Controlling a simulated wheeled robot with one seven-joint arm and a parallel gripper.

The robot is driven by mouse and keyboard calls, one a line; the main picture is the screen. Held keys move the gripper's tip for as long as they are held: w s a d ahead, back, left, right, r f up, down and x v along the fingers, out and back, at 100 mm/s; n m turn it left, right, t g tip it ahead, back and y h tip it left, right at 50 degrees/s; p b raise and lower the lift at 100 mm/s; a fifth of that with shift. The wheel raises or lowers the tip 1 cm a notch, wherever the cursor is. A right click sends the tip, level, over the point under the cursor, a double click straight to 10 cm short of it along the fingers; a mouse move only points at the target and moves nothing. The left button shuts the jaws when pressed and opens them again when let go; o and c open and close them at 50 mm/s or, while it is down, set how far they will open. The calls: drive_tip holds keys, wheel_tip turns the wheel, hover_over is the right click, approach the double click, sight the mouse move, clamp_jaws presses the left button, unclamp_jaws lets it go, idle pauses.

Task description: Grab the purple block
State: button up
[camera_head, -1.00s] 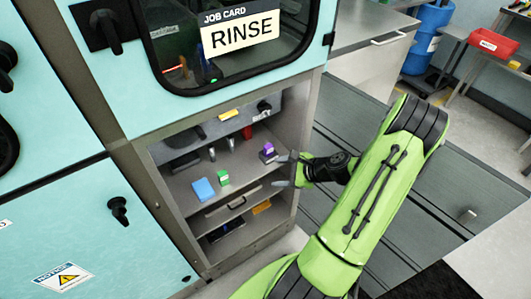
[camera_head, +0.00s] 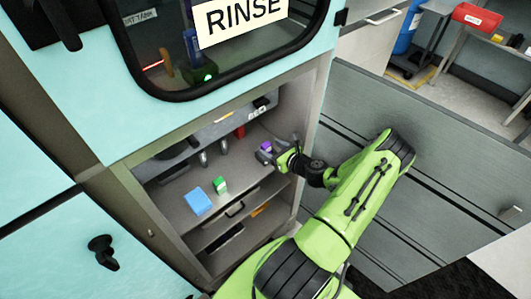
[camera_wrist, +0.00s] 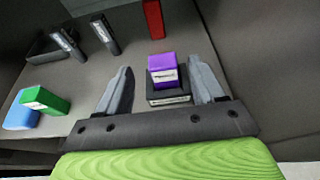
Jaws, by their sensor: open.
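The purple block (camera_wrist: 162,70) has a white label and sits on a black base (camera_wrist: 168,98) on the cabinet shelf (camera_wrist: 75,93). In the wrist view it lies between the lines of my two fingers, just beyond the gripper's palm. My gripper (camera_wrist: 163,80) is open, with one finger to each side of the block and a gap on both sides. In the head view my gripper (camera_head: 268,155) reaches into the right side of the cabinet, and the purple block (camera_head: 266,146) shows partly behind the fingers.
A green block (camera_wrist: 45,100) and a blue block (camera_wrist: 20,115) stand left on the shelf. Two dark upright tools (camera_wrist: 104,34) and a red object (camera_wrist: 153,19) are farther back. The cabinet's right wall (camera_wrist: 260,60) is close to my gripper.

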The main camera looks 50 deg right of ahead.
sight(267, 145)
drive_tip(key=b+x, duration=0.2)
drive_tip(key=x, duration=0.3)
drive_tip(key=shift+w+d+f, duration=0.15)
drive_tip(key=shift+d, duration=0.05)
drive_tip(key=shift+w+d, duration=0.1)
drive_tip(key=shift+w, duration=0.35)
drive_tip(key=shift+s, duration=0.1)
drive_tip(key=c, duration=1.1)
